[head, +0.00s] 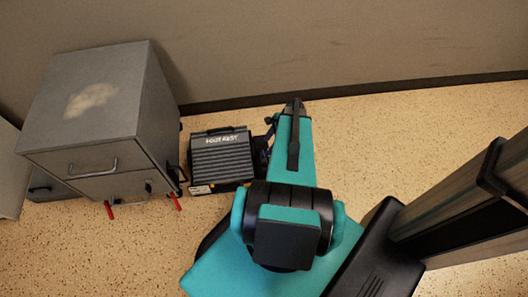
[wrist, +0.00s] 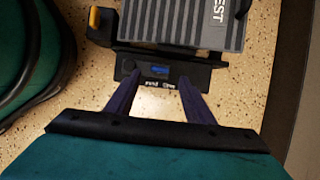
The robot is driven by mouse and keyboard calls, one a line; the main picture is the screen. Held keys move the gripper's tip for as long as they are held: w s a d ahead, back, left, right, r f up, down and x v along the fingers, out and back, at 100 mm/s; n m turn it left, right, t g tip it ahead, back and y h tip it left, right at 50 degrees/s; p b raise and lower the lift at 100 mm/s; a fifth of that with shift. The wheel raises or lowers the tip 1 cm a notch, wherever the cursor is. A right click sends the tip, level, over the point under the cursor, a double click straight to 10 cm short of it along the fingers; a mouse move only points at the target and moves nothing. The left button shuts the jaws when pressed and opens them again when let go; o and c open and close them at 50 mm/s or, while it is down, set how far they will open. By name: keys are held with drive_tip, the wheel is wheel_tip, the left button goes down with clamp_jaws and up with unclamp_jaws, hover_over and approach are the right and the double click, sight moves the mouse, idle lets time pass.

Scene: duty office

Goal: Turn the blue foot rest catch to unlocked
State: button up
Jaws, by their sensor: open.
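The foot rest (head: 222,160) is a dark grey ribbed box on the floor beside the cabinet, and its ribbed top also shows in the wrist view (wrist: 185,22). On its near side in the wrist view is a black plate with the small blue catch (wrist: 160,71). Small white labels sit just below the catch, too small to read surely. My gripper (wrist: 158,80) is open, its two dark purple fingers on either side of the catch; I cannot tell whether they touch it. In the head view my arm mostly hides the gripper and that side of the foot rest.
A grey drawer cabinet (head: 90,115) with red-tipped feet stands left of the foot rest. A wall (head: 330,50) runs behind. A yellow piece (wrist: 94,18) sits at the foot rest's corner. Speckled floor (head: 400,125) is clear to the right.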

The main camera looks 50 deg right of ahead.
sight(263, 152)
drive_tip(key=shift+b+x, duration=0.6)
drive_tip(key=shift+x, duration=2.45)
drive_tip(key=shift+r, duration=0.1)
drive_tip(key=c, duration=1)
drive_tip(key=shift+c, duration=0.2)
